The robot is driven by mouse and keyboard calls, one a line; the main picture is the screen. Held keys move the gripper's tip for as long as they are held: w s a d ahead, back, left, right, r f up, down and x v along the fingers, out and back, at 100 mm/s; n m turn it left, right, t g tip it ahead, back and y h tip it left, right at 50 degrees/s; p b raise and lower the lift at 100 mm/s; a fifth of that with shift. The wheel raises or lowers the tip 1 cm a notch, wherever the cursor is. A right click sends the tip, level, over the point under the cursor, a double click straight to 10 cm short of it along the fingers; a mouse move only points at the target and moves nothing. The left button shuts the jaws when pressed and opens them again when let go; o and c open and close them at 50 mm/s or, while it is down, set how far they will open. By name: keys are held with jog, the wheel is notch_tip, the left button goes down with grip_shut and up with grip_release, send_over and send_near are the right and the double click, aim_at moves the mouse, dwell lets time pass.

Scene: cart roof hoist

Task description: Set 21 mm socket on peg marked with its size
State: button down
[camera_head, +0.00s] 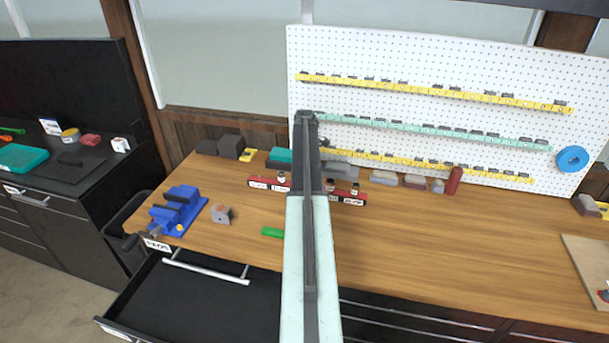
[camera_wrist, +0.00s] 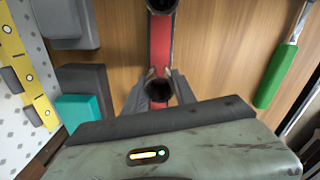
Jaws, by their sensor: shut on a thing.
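In the wrist view my gripper (camera_wrist: 158,78) is shut on a dark round socket (camera_wrist: 158,92), seen from its end, above a red rail (camera_wrist: 160,48). Whether the held socket touches the rail cannot be told. Another socket (camera_wrist: 162,5) stands farther along the rail at the top edge. In the head view the red rail (camera_head: 258,183) lies on the bench with white size labels too small to read. It has a socket (camera_head: 281,177) left of my arm and others (camera_head: 354,189) to the right. My arm hides my gripper and the rail's middle there.
A blue vise (camera_head: 178,210) and a grey block (camera_head: 222,214) stand at the bench's left. A green-handled tool (camera_head: 272,232) lies in front of the rail. Behind are a teal box (camera_head: 280,158), grey blocks and a pegboard (camera_head: 420,65). A drawer (camera_head: 205,300) is open below.

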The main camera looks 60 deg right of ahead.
jog(key=shift+f+b, duration=1.5)
jog(key=shift+b, duration=0.05)
jog(key=c, duration=0.9)
grip_release()
jog(key=shift+r, duration=0.15)
notch_tip(320, 180, up, 8)
jog(key=p, duration=0.8)
jog(key=shift+f, duration=0.2)
